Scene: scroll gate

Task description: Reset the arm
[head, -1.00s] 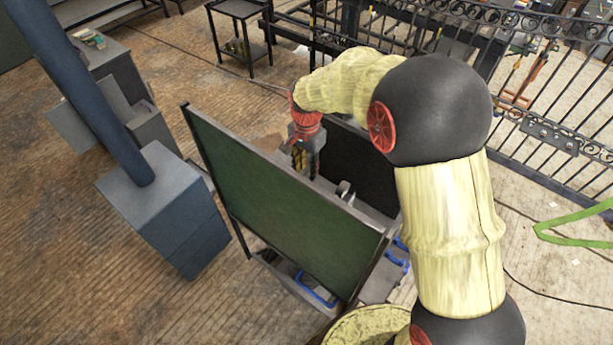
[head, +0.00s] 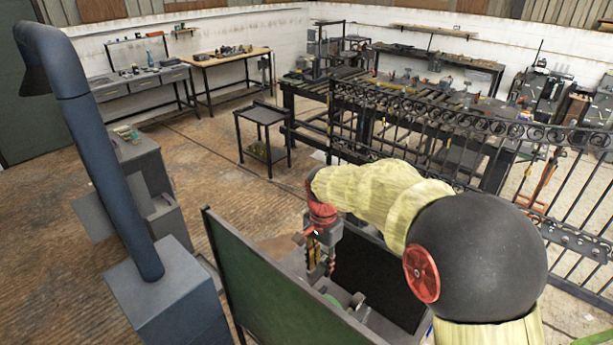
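My arm (head: 375,190), in a pale yellow cover with a dark round joint (head: 475,255), reaches from the lower right toward the middle. My gripper (head: 318,268) hangs below the red wrist, pointing down between a green panel (head: 265,285) and a black panel (head: 375,275). It is small and partly dark in the picture, so I cannot tell whether its fingers are open or shut. No object clearly shows in it. A small light grey part (head: 358,301) lies below and right of it.
A blue-grey box with a tall pipe (head: 165,295) stands at left. A small black side table (head: 262,115) is behind my gripper. A black scroll gate (head: 480,150) runs along the right. Workbenches (head: 228,58) line the back wall. The wooden floor at left centre is clear.

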